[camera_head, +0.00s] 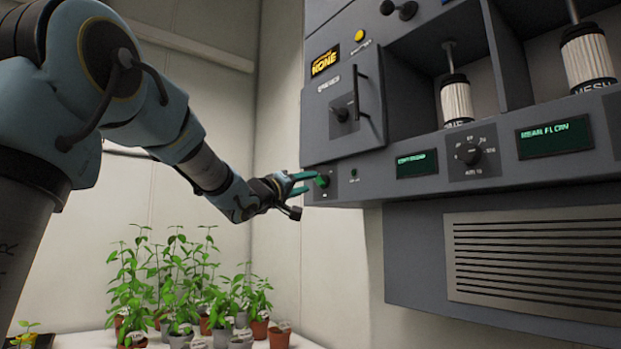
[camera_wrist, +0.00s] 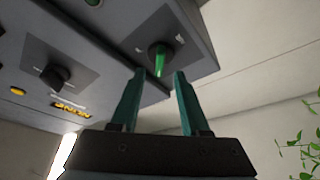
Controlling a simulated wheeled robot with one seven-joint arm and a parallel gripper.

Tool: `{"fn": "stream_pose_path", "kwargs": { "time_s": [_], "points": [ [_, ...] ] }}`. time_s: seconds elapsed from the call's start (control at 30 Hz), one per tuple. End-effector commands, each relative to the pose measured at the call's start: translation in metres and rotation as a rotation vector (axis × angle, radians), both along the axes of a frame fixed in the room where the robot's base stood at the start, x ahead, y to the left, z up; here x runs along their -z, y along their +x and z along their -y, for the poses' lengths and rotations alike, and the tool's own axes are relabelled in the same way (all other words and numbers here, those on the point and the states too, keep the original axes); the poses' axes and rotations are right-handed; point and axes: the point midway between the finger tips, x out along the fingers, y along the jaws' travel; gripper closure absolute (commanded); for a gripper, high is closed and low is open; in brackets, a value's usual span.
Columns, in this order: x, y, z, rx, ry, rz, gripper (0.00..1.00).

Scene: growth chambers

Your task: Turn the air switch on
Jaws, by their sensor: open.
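The air switch (camera_head: 322,181) is a green-marked knob on a dark square plate at the lower left corner of the grey wall unit. In the wrist view the switch (camera_wrist: 158,60) shows a bright green face, just beyond and between the fingertips. My gripper (camera_head: 303,184) is at the switch from the left in the head view. Its two teal fingers are apart and hold nothing; they also show in the wrist view (camera_wrist: 160,76). I cannot tell whether a finger touches the switch. The lettering on the plate is too small to read.
A black rotary lever (camera_head: 342,113) sits on a panel with a handle above the switch. A dial (camera_head: 469,153) and green displays (camera_head: 417,164) lie to the right. Potted plants (camera_head: 190,290) stand on a white surface below.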

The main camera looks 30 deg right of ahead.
Motion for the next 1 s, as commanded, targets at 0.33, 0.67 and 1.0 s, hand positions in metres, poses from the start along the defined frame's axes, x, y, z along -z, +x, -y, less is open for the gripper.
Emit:
{"fn": "stream_pose_path", "kwargs": {
  "time_s": [0.33, 0.67, 1.0],
  "points": [
    [-0.009, 0.014, 0.027, 0.000, 0.000, 0.000, 0.54],
    [-0.008, 0.015, 0.028, -0.001, 0.001, -0.001, 0.62],
    [-0.008, 0.015, 0.027, -0.001, 0.001, -0.001, 1.00]
  ]
}}
